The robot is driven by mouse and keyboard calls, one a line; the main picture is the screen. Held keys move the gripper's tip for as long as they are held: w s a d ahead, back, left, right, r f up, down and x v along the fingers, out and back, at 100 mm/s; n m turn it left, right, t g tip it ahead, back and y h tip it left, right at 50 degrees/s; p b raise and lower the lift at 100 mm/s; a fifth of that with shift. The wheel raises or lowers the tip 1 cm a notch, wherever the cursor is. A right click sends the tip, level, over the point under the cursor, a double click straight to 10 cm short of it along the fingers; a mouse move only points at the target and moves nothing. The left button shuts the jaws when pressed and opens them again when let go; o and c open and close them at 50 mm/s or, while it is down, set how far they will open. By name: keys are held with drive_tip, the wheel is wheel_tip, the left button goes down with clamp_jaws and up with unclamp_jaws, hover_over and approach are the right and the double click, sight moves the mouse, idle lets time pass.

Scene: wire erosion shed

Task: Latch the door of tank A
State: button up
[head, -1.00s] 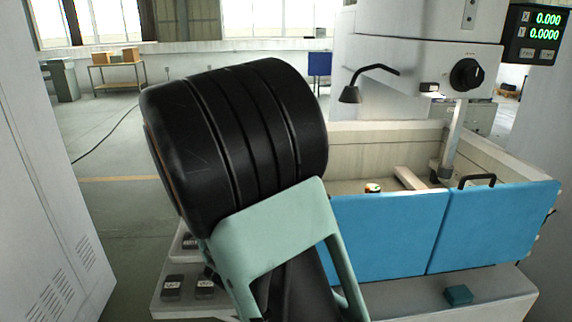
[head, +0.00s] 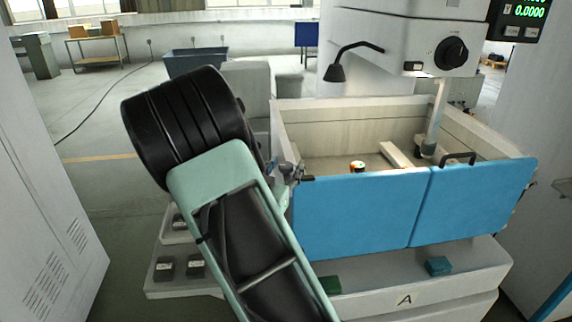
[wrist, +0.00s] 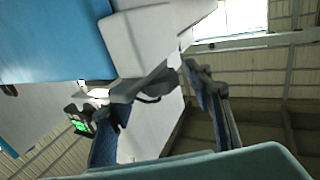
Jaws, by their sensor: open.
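Tank A (head: 500,147) is a pale open-topped tank marked with an A label (head: 405,300) on its base. Its blue front has a left panel (head: 362,218) and a right panel (head: 478,203), roughly in line with each other. A small dark fitting, perhaps the latch (head: 307,178), sits at the left panel's upper left corner. In the wrist view the blue panel (wrist: 50,40) fills the upper left. My gripper (wrist: 158,100) is open, its fingers apart near the tank's pale corner. My arm hides most of the gripper in the head view; contact cannot be told.
A black lamp (head: 336,72) and the machine head (head: 400,45) hang over the tank. A black handle (head: 458,158) stands behind the right panel. A grey cabinet (head: 40,200) closes off the left. Small blocks lie on the front ledge (head: 465,282).

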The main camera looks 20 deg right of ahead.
drive_tip(key=shift+w+d, duration=0.1)
drive_tip(key=shift+c, duration=0.7)
drive_tip(key=c, duration=1)
